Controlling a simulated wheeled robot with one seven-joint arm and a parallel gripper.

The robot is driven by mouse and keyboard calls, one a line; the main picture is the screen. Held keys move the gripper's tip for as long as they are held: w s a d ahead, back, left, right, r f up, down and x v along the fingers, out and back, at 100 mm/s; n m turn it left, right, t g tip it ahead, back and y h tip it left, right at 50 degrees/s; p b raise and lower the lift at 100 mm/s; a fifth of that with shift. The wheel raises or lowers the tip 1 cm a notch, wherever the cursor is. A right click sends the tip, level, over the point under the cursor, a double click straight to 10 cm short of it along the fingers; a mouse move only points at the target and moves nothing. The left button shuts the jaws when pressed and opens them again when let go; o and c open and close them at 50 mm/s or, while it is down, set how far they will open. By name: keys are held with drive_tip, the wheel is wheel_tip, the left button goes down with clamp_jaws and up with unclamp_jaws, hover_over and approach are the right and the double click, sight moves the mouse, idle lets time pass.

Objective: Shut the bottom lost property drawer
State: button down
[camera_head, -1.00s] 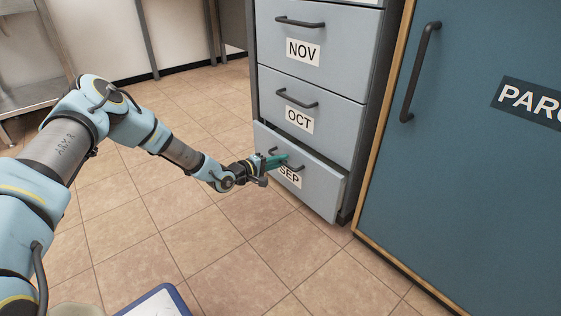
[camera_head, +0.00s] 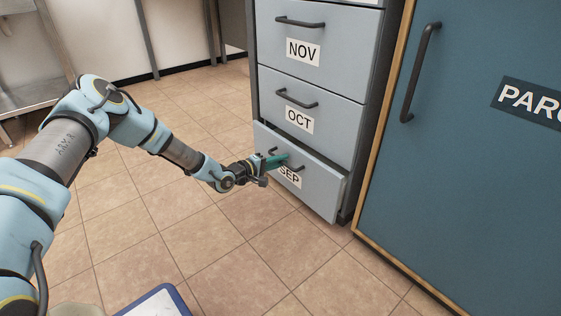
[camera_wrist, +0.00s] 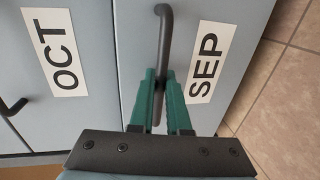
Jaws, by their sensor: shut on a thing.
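The bottom drawer (camera_head: 318,192) is grey-blue, labelled SEP, and stands a little way out from the cabinet, below the OCT drawer. Its dark bar handle (camera_wrist: 165,45) runs between the green fingers of my gripper (camera_wrist: 163,88) in the wrist view. My gripper (camera_head: 278,162) is shut on this handle in the head view, at the drawer's front. The fingers hide part of the handle and the top of the SEP label in the head view.
The closed OCT drawer (camera_head: 330,127) and NOV drawer (camera_head: 340,50) are above. A teal parcel door (camera_head: 470,170) with a wooden frame stands close on the right. Tiled floor (camera_head: 230,255) in front of the cabinet is clear. A blue-edged board (camera_head: 160,303) shows at the bottom.

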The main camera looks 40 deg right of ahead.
idle(0.3)
drive_tip(key=b+x, duration=0.1)
drive_tip(key=x, duration=0.1)
drive_tip(key=b+x, duration=0.1)
drive_tip(key=x, duration=0.1)
drive_tip(key=shift+d+r, duration=0.1)
drive_tip(key=shift+r, duration=0.3)
drive_tip(key=c, duration=0.9)
unclamp_jaws()
drive_tip(key=shift+r, duration=0.1)
drive_tip(key=shift+p+v, duration=2.2)
drive_tip(key=shift+v, duration=3.2)
